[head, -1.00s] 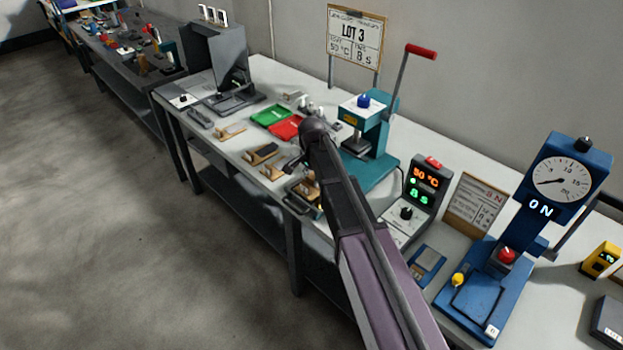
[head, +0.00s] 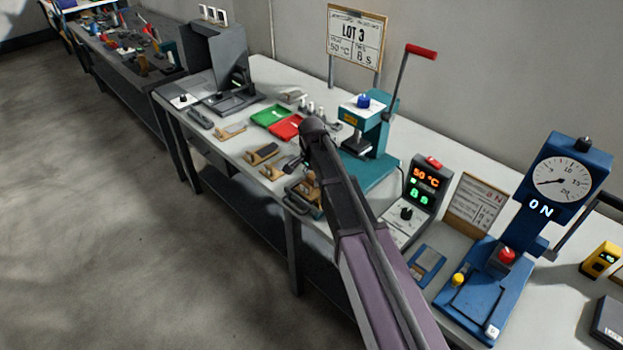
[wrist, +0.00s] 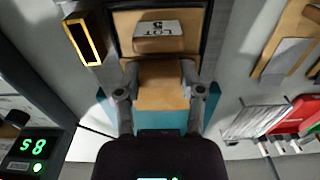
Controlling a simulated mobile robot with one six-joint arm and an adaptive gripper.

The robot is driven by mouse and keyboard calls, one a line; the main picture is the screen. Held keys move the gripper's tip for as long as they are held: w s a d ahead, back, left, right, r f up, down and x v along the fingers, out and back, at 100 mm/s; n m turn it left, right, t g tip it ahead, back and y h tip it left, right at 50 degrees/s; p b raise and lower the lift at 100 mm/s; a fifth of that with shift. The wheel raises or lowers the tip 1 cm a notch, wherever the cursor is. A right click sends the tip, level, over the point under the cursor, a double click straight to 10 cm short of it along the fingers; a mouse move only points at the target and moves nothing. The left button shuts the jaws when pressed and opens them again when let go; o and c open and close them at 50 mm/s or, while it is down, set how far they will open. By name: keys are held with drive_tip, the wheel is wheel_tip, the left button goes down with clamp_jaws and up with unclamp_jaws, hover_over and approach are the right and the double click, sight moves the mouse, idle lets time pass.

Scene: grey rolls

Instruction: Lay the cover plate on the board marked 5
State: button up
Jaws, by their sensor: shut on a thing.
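In the wrist view my gripper (wrist: 165,90) has its two fingers on either side of a tan wooden piece (wrist: 162,92), which appears to be the cover plate or its grip. Just ahead of it is a tan board (wrist: 130,22) in a dark frame, with a white label that reads LOT 5 upside down. The held piece lies close to the label; whether it touches the board I cannot tell. In the head view my gripper (head: 298,163) is small and partly hidden by my arm, above the wooden items (head: 305,186) near the bench's front edge.
The green tray (head: 270,115) and red tray (head: 287,127) lie behind. A teal lever press (head: 370,140) stands to the right, with a lit controller (head: 424,185) beside it. Other small boards (head: 262,153) lie along the front edge. A yellow-edged black block (wrist: 85,38) is left of the framed board.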

drive_tip(key=shift+f+b, duration=0.9)
drive_tip(key=o, duration=1.1)
drive_tip(key=shift+r, duration=0.15)
wheel_tip(320, 180, up, 7)
drive_tip(key=p, duration=0.7)
drive_tip(key=shift+r+p, duration=0.15)
drive_tip(key=shift+p, duration=0.15)
drive_tip(key=shift+d+r, duration=0.1)
drive_tip(key=shift+d, duration=0.1)
drive_tip(key=s+d+f+b, duration=0.1)
drive_tip(key=d, duration=0.4)
drive_tip(key=s+d+f+b, duration=0.1)
drive_tip(key=s+d, duration=0.1)
drive_tip(key=d, duration=0.4)
drive_tip(key=s+d+f, duration=0.1)
drive_tip(key=d, duration=0.5)
drive_tip(key=shift+s+d+b, duration=0.15)
drive_tip(key=shift+s+b, duration=0.1)
drive_tip(key=shift+b, duration=0.15)
